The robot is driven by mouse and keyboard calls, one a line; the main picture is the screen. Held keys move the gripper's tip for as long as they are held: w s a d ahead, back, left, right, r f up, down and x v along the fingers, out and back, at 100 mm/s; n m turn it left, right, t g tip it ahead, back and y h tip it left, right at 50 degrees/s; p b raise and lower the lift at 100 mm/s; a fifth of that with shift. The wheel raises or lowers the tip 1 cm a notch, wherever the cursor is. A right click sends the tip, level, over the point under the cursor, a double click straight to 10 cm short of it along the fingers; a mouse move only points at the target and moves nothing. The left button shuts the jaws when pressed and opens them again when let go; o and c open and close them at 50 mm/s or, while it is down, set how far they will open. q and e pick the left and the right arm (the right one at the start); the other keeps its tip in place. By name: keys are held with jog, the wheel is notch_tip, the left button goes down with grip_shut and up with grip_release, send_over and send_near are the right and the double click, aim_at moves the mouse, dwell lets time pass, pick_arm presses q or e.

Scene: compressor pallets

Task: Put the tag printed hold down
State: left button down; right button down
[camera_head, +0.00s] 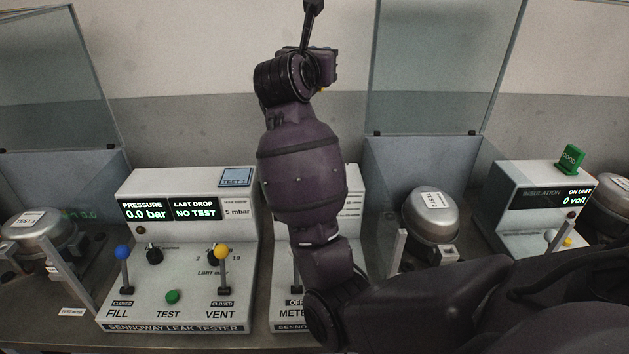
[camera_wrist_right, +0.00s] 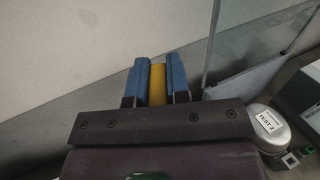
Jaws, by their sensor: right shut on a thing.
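A yellow piece (camera_wrist_right: 158,84) stands between the two blue fingers of my right gripper (camera_wrist_right: 157,82) in the right wrist view. The fingers are shut on it. It looks like a tag, but no print on it can be read from here, so I cannot confirm that it says HOLD. In the head view my right arm rises through the middle, and the right gripper (camera_head: 325,75) is high up in front of the wall, mostly hidden behind the wrist. My left gripper is not in view.
A green GOOD tag (camera_head: 571,158) stands on the insulation tester (camera_head: 540,200). Compressors (camera_head: 433,216) (camera_head: 40,232) sit beside clear upright panels (camera_head: 440,65). My arm hides much of the middle meter.

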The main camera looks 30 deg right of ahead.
jog(key=shift+w+d+f, duration=0.15)
jog(key=shift+d+f, duration=0.1)
jog(key=shift+f, duration=0.2)
notch_tip(320, 180, down, 15)
jog(key=b, duration=0.3)
jog(key=shift+r, duration=0.15)
notch_tip(320, 180, down, 4)
jog(key=shift+f+b, duration=0.1)
jog(key=shift+b, duration=0.3)
jog(key=shift+f, duration=0.15)
jog(key=c, duration=1.1)
grip_release()
jog(key=shift+r, duration=0.25)
jog(key=v, duration=1.2)
jog(key=shift+f, duration=0.15)
